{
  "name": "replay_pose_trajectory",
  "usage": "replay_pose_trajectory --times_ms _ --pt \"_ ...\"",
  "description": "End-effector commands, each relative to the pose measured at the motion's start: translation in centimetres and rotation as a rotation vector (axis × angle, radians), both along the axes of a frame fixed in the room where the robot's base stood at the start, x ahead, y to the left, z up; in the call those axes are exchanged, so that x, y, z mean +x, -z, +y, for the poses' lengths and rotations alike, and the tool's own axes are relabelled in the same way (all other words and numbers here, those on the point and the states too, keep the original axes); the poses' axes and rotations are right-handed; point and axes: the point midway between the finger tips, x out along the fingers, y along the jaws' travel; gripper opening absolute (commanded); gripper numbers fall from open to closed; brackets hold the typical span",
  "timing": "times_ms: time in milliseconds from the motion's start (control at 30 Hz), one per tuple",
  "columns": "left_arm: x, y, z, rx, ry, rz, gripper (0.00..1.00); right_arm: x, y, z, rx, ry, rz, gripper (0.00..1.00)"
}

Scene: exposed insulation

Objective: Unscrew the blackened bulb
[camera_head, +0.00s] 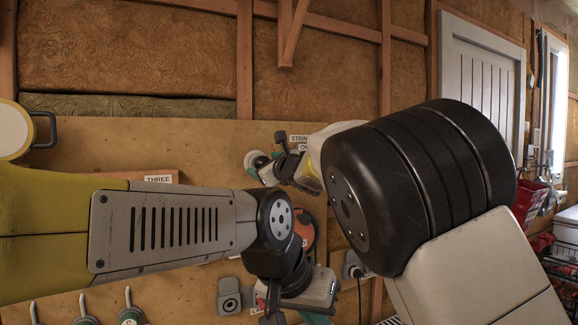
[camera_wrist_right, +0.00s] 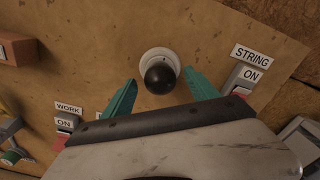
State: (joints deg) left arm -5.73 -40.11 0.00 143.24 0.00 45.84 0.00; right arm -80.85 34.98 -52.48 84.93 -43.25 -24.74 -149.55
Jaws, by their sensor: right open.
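The blackened bulb (camera_wrist_right: 160,78) is a dark round ball in a white round socket (camera_wrist_right: 153,56) on the wooden board, in the right wrist view. My right gripper (camera_wrist_right: 161,80) is open, with one teal finger on each side of the bulb. Gaps show between the fingertips and the bulb, so they look apart from it.
The board (camera_head: 200,140) carries STRING ON labels (camera_wrist_right: 250,56) and a switch to the right of the bulb, and WORK ON labels (camera_wrist_right: 68,108) to the lower left. A wooden block (camera_wrist_right: 18,50) sticks out at left. An orange round object (camera_head: 304,230) shows behind my left wrist.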

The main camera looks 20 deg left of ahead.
Motion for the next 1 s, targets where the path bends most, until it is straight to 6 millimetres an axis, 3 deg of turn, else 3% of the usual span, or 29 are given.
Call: replay_pose_trajectory --times_ms 500,1000 --pt "0.0 0.0 0.0 0.000 0.000 0.000 0.00 -4.7 -0.1 -5.4 0.003 -0.001 0.001 0.68" --pt "0.0 0.0 0.0 0.000 0.000 0.000 0.00 -4.9 0.0 -5.8 0.001 0.000 0.001 0.68"
